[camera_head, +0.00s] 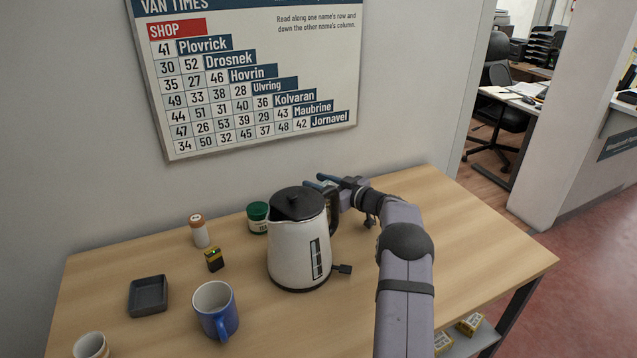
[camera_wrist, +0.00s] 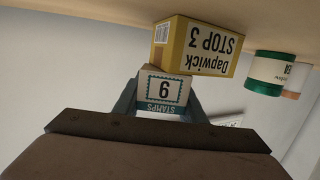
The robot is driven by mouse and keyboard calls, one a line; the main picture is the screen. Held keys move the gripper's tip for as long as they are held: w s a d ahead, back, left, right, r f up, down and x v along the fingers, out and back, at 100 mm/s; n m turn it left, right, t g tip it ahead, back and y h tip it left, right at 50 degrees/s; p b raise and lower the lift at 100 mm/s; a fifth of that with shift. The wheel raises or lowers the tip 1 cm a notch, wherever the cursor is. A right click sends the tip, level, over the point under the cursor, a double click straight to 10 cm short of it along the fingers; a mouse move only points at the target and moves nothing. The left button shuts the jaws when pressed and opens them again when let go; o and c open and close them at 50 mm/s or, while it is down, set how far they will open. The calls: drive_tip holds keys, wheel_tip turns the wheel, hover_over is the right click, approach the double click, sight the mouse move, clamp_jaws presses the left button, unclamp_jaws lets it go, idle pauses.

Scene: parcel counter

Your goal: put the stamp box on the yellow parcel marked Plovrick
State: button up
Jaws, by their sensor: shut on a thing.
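My gripper (camera_head: 324,183) is behind the kettle at the back of the counter in the head view. In the wrist view my gripper (camera_wrist: 163,98) is shut on the stamp box (camera_wrist: 164,88), a small white box with a blue border, upside down in that picture. A yellow parcel (camera_wrist: 190,45) with a barcode, reading "Dapwick STOP 3", is just beyond the stamp box. I cannot tell whether the two touch. The stamp box and this parcel are hidden in the head view. No parcel marked Plovrick is readable in either view.
The white kettle (camera_head: 292,248) stands close in front of my gripper. A green-lidded jar (camera_head: 257,217), an orange-topped bottle (camera_head: 199,231), a black-and-yellow device (camera_head: 214,260), a dark tray (camera_head: 148,295) and a blue mug (camera_head: 215,310) stand left.

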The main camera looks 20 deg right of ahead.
drive_tip(key=o, duration=1.1)
drive_tip(key=shift+r, duration=0.2)
drive_tip(key=b+v, duration=0.1)
drive_tip(key=v, duration=1.1)
drive_tip(key=shift+d+f+b, duration=0.1)
drive_tip(key=shift+b, duration=0.3)
